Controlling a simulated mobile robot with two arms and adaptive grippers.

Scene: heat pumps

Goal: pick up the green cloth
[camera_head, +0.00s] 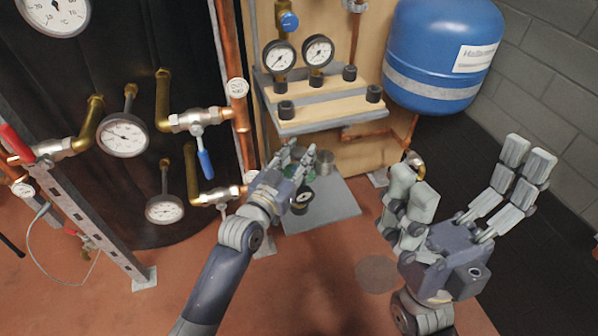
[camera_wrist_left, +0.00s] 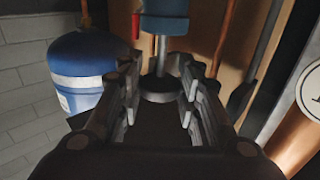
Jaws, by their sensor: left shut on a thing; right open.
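My left gripper (camera_head: 297,155) reaches over the grey base plate, below the wooden shelf with gauges. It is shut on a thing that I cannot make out. A small greenish patch (camera_head: 309,177) shows right beside its fingers; I cannot tell whether it is the green cloth or a container. In the left wrist view the fingers of my left gripper (camera_wrist_left: 160,92) point at the shelf, and the space between them is dark, with no green visible. My right gripper (camera_head: 468,165) is open and empty at the right, above the floor.
The wooden shelf (camera_head: 330,106) carries two gauges and black fittings. A blue tank (camera_head: 425,60) hangs at the right, also in the left wrist view (camera_wrist_left: 82,65). Copper pipes with valves and gauges (camera_head: 123,134) stand at left. The grey base plate (camera_head: 335,200) lies on the reddish floor.

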